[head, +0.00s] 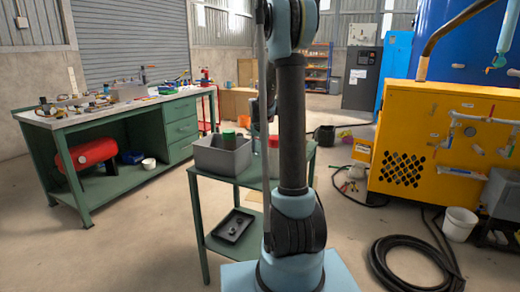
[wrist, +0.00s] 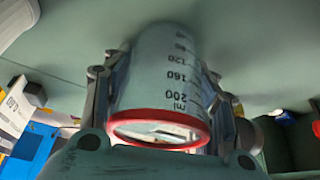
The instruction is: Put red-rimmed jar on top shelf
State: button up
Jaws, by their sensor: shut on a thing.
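The red-rimmed jar (wrist: 158,75) is a clear, graduated vessel with black marks up to 200 ml. Its red rim is nearest the camera in the wrist view. My gripper (wrist: 163,88) is shut on it, with one finger against each side of the jar. Its far end lies in front of or against a green surface (wrist: 75,38); I cannot tell whether it touches. In the head view a green two-level stand (head: 225,179) shows behind my arm, with a top shelf and a lower shelf. My arm hides most of the gripper and jar there.
A grey bin (head: 222,158) fills the left part of the stand's top shelf, and a red-topped item (head: 273,142) is partly hidden at right. A black tray (head: 233,226) lies on the lower shelf. A green workbench (head: 120,145) stands left, a yellow machine (head: 440,145) right.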

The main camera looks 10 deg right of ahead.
jog(key=o, duration=1.1)
jog(key=shift+f, duration=0.15)
jog(key=shift+c, duration=0.2)
